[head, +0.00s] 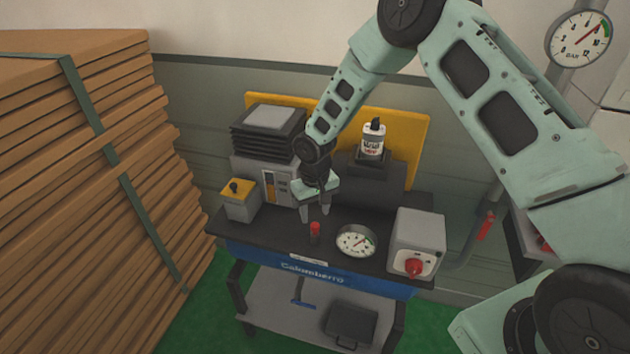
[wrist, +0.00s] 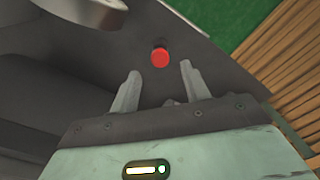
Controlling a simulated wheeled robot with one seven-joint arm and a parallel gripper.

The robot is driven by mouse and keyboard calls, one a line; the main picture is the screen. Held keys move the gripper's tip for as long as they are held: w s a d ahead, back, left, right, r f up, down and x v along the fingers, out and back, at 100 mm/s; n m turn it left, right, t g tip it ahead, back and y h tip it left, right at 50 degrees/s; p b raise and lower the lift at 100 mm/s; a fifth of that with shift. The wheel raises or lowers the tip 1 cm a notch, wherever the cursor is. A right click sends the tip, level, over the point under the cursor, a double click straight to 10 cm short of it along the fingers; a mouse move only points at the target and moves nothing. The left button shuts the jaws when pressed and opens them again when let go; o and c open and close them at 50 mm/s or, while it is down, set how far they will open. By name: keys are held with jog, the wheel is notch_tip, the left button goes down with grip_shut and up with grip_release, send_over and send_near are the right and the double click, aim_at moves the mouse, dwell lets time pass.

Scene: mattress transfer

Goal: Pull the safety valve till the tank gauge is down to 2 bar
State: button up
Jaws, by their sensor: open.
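A small red-capped valve (head: 315,229) stands upright on the dark bench top, left of a round white gauge (head: 356,241). My gripper (head: 316,210) is just above it, pointing down, open and empty. In the wrist view the red cap (wrist: 160,57) lies between and slightly beyond the fingertips (wrist: 160,74), with clear gaps either side and no visible touch. The bench gauge's needle is too small to read surely. The gauge's grey rim (wrist: 85,10) seems to show at the top of the wrist view. A larger gauge (head: 578,38) marked BAR hangs at upper right, its needle slanting up right.
A grey box (head: 420,240) with a red knob is right of the bench gauge. A yellow-topped box (head: 238,195), a device under black trays (head: 265,130) and a bottle (head: 373,140) stand behind. Stacked brown boards (head: 80,200) rise at left. A red pipe handle (head: 487,225) is at right.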

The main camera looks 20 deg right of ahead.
aim_at(315, 225)
notch_tip(315, 225, up, 14)
jog(key=b, duration=0.3)
jog(key=shift+r+b, duration=0.25)
jog(key=shift+b, duration=0.15)
